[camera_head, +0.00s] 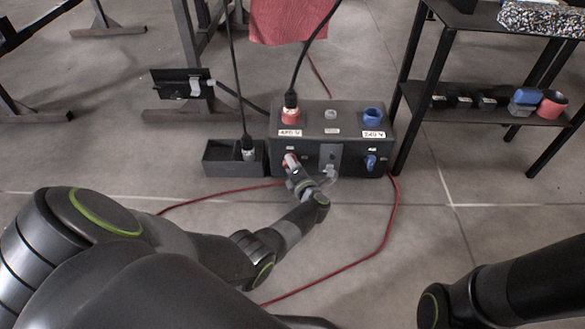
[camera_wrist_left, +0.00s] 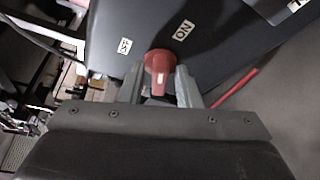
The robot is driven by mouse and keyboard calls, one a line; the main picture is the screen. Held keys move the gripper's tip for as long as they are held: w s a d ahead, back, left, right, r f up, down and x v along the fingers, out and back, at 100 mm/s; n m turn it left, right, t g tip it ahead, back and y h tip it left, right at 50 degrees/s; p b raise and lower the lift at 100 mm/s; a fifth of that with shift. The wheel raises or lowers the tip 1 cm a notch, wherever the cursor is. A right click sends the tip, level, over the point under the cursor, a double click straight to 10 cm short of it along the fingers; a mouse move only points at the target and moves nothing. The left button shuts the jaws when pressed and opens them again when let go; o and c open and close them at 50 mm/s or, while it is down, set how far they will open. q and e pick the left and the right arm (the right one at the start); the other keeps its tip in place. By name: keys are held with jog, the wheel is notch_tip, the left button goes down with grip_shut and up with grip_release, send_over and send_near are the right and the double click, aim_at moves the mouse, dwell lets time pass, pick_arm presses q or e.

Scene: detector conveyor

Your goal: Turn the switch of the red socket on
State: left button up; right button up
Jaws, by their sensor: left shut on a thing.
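The dark socket box (camera_head: 348,112) stands on the floor. On its top are the red socket (camera_head: 291,116), with a black-cabled plug in it, and a blue socket (camera_head: 373,116). The red switch (camera_wrist_left: 158,70) is on the box's front, with an "ON" label (camera_wrist_left: 183,30) and a second label (camera_wrist_left: 125,46) near it. A blue switch (camera_head: 371,161) is on the right of the front. My left gripper (camera_head: 292,163) is shut on the red switch; in the left wrist view its fingers (camera_wrist_left: 160,84) sit on both sides of the knob. My right gripper is out of view.
A small black bin (camera_head: 222,158) adjoins the box on the left. A black shelf table (camera_head: 480,98) stands close on the right. A red cable (camera_head: 385,232) loops across the floor in front. A red cloth (camera_head: 287,20) hangs behind.

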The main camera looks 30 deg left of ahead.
pick_arm(q)
jog(key=shift+f+m+t+y+b, duration=0.15)
jog(key=shift+m+y+b, duration=0.4)
jog(key=shift+m, duration=0.45)
jog(key=shift+f+m+t+y+b, duration=0.15)
jog(key=shift+m+y+b, duration=0.2)
jog(key=shift+m+b, duration=0.5)
jog(key=shift+m, duration=0.25)
jog(key=o, duration=0.6)
jog(key=shift+o, duration=0.2)
jog(key=shift+r, duration=0.15)
